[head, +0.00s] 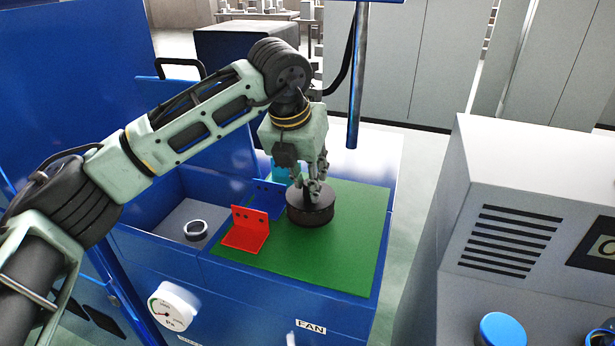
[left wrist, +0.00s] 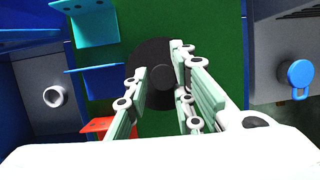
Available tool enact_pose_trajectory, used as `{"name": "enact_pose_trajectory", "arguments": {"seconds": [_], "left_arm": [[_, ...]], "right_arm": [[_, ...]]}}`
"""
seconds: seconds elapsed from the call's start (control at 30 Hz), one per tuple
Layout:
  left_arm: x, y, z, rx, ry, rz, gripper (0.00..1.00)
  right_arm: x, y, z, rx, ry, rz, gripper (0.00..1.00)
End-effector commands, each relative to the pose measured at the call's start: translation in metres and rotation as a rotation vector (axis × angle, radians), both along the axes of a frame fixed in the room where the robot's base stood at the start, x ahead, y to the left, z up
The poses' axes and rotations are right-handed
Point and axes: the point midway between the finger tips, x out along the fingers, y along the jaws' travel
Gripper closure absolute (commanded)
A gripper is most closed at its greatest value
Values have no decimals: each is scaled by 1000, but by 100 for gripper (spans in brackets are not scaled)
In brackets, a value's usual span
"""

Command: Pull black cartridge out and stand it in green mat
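The black cartridge (head: 309,215), a short round cylinder with a small knob on top, stands upright on the green mat (head: 350,245). In the left wrist view the cartridge (left wrist: 152,52) shows as a dark disc on the mat (left wrist: 220,25), partly hidden by my fingers. My left gripper (head: 313,188) points down just over the cartridge's top. In the left wrist view its fingers (left wrist: 160,75) are spread on either side of the knob, with a small gap on the left side. My right gripper is in neither view.
A red bracket (head: 248,230) and a blue bracket (head: 267,197) stand left of the cartridge. A recessed bay with a light ring (head: 196,230) lies further left. A grey machine (head: 540,210) stands at right. The mat's front and right are clear.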

Motion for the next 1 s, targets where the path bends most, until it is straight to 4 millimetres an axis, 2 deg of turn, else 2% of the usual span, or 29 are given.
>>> {"name": "enact_pose_trajectory", "arguments": {"seconds": [0.03, 0.13, 0.4, 0.53, 0.67, 1.0], "left_arm": [[0, 0, 0, 0, 0, 0, 70], [0, 0, 0, 0, 0, 0, 61], [0, 0, 0, 1, 1, 0, 61], [-2, 1, 7, 0, -1, 0, 61], [-7, 4, 27, 0, -4, 1, 61], [-28, 15, 92, 0, -3, 0, 61]], "right_arm": [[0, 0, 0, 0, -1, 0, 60], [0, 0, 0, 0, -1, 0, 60], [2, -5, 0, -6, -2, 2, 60], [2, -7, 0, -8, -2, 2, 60], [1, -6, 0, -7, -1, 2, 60], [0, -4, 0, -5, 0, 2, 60]]}}
